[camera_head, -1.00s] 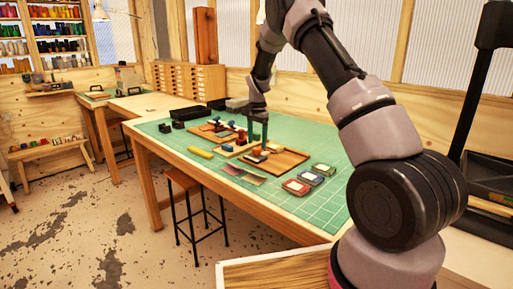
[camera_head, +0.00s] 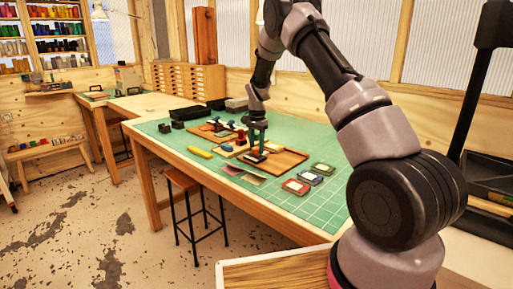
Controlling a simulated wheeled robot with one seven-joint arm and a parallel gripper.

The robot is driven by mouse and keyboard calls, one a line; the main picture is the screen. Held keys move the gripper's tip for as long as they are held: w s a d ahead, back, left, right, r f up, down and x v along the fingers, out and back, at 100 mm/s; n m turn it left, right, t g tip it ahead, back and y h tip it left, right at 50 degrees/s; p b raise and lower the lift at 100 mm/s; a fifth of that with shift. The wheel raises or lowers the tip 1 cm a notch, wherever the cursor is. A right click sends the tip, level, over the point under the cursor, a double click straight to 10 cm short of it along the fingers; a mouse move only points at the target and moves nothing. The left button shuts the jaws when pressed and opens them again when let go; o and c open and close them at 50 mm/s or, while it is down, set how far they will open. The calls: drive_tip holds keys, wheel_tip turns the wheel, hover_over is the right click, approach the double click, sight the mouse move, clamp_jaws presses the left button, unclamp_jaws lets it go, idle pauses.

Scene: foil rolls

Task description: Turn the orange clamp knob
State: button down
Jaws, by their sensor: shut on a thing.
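My gripper (camera_head: 258,151) points down over the wooden board (camera_head: 286,160) on the green-topped table. Its dark green fingers look narrow and close together, and are shut low over the clamp on that board. The orange clamp knob is mostly hidden at the fingertips. A small dark red part (camera_head: 252,158) shows just below the fingers. The details there are too small to tell how far the knob is turned.
Another board with small tools (camera_head: 207,130) lies behind left. A yellow piece (camera_head: 199,152) lies at the front edge. A black tray (camera_head: 188,114) stands behind. A stool (camera_head: 184,181) stands in front.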

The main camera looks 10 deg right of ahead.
drive_tip(key=shift+n, duration=0.3)
drive_tip(key=n, duration=0.5)
drive_tip(key=shift+w+n, duration=0.1)
drive_tip(key=shift+n, duration=0.2)
drive_tip(key=n, duration=1.1)
drive_tip(key=shift+a+n+g, duration=0.1)
drive_tip(key=shift+n+g, duration=0.2)
drive_tip(key=shift+n, duration=0.1)
drive_tip(key=n, duration=0.6)
drive_tip(key=shift+c, duration=1.8)
unclamp_jaws()
